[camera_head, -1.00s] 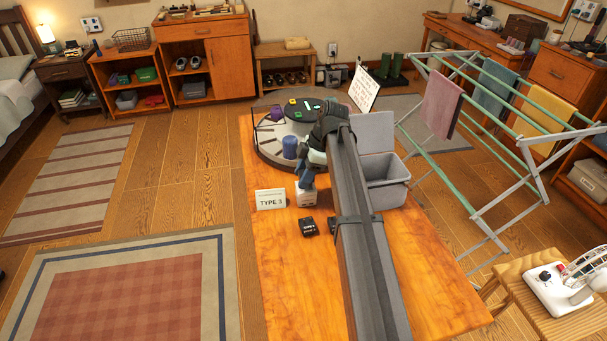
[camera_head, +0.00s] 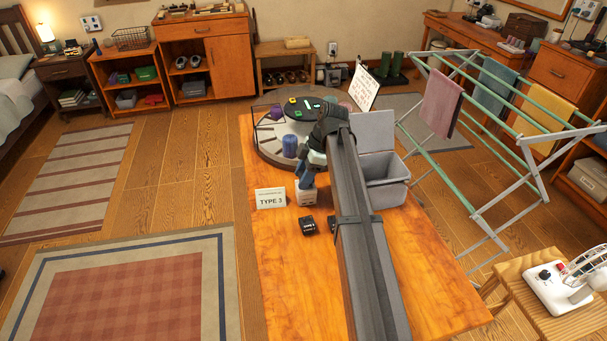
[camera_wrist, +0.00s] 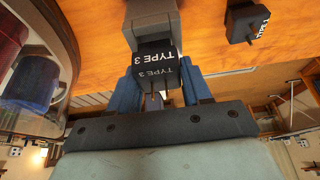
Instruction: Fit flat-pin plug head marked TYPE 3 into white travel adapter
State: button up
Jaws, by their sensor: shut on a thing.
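The black plug head marked TYPE 3 (camera_wrist: 158,68) is between the blue fingers of my gripper (camera_wrist: 162,78), which is shut on it. In the wrist view its far end meets the pale travel adapter (camera_wrist: 151,18). In the head view the white adapter (camera_head: 305,197) stands on the wooden table, directly under my gripper (camera_head: 305,180), beside a card reading TYPE 3 (camera_head: 270,198). The plug head is mostly hidden there by the fingers.
A round turntable tray (camera_head: 268,150) with a blue cup (camera_head: 290,146) stands behind. An open grey bin (camera_head: 386,195) is at the right.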

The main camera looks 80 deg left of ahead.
jog(key=shift+d+f, duration=0.1)
jog(key=shift+f, duration=0.65)
dwell(1.2)
jog(key=o, duration=0.8)
jog(key=shift+o, duration=0.7)
jog(key=shift+r, duration=4.1)
